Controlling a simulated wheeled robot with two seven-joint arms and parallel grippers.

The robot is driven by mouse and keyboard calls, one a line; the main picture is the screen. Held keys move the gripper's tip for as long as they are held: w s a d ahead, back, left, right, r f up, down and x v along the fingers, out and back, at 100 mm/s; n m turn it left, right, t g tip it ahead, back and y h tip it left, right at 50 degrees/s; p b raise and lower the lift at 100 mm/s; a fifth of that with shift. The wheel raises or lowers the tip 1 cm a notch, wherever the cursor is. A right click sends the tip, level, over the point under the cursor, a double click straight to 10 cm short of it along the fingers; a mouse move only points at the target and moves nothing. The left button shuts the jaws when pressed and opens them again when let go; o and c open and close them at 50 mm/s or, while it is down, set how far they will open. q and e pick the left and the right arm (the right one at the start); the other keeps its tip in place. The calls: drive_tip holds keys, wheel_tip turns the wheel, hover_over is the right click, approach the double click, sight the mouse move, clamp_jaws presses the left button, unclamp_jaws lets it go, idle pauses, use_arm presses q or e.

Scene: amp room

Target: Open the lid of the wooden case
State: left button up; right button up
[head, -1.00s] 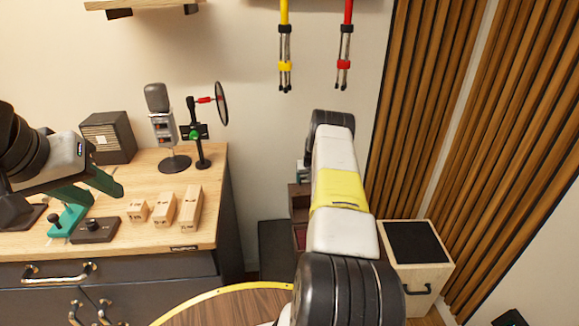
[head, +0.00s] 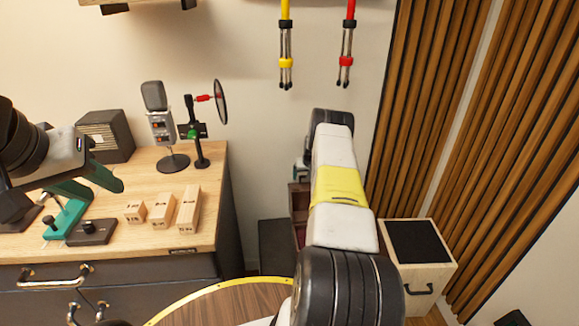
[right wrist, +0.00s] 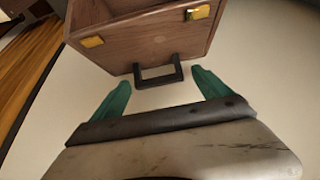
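The wooden case (right wrist: 145,35) fills the top of the right wrist view. It is brown, with two brass latches (right wrist: 92,41) and a black handle (right wrist: 158,76) on the side facing me. Its lid seam and top are not clear. My right gripper (right wrist: 163,95) is open, its green fingers apart on either side of the handle and short of it; nothing is between them. In the head view my right arm hides this gripper. My left gripper (head: 88,187) is above the desk at the left, its green fingers apart and empty.
The wooden desk (head: 130,235) holds a microphone (head: 158,120), a dark speaker (head: 106,135) and several wooden blocks (head: 163,210). A round wooden top (head: 220,305) with a yellow rim is at the bottom. A pale box (head: 425,275) stands at right. Brown shelving shows partly behind my right arm.

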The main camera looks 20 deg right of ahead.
drive_tip(key=shift+s+f, duration=0.1)
drive_tip(key=shift+s, duration=0.05)
drive_tip(key=v, duration=0.7)
drive_tip(key=shift+s+r, duration=0.15)
drive_tip(key=shift+r, duration=0.2)
drive_tip(key=shift+a, duration=0.1)
